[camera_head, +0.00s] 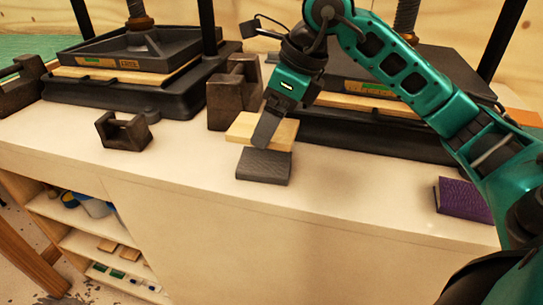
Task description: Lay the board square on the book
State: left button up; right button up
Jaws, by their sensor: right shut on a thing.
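A light wooden board (240,128) is in my right gripper (262,143), just above or on a dark grey book (264,168) near the front of the white bench. The board sits toward the back of the book, and the book's front part shows uncovered. I cannot tell whether board and book touch. My right gripper is shut on the board, its dark finger crossing the board's front edge. My left gripper is not in view.
Two book presses stand behind, the left one (125,70) clear to see and the right one (330,130) partly behind my arm. Dark brown blocks (232,92) and (125,131) stand nearby. A purple book (462,199) lies at the right. The bench front (330,210) is clear.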

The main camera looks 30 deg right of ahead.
aim_at(264, 164)
notch_tip(264, 164, down, 4)
jog(key=shift+r, duration=0.15)
jog(key=shift+f+b, duration=0.55)
jog(key=shift+f, duration=0.95)
jog(key=shift+f, duration=0.15)
jog(key=o, duration=0.9)
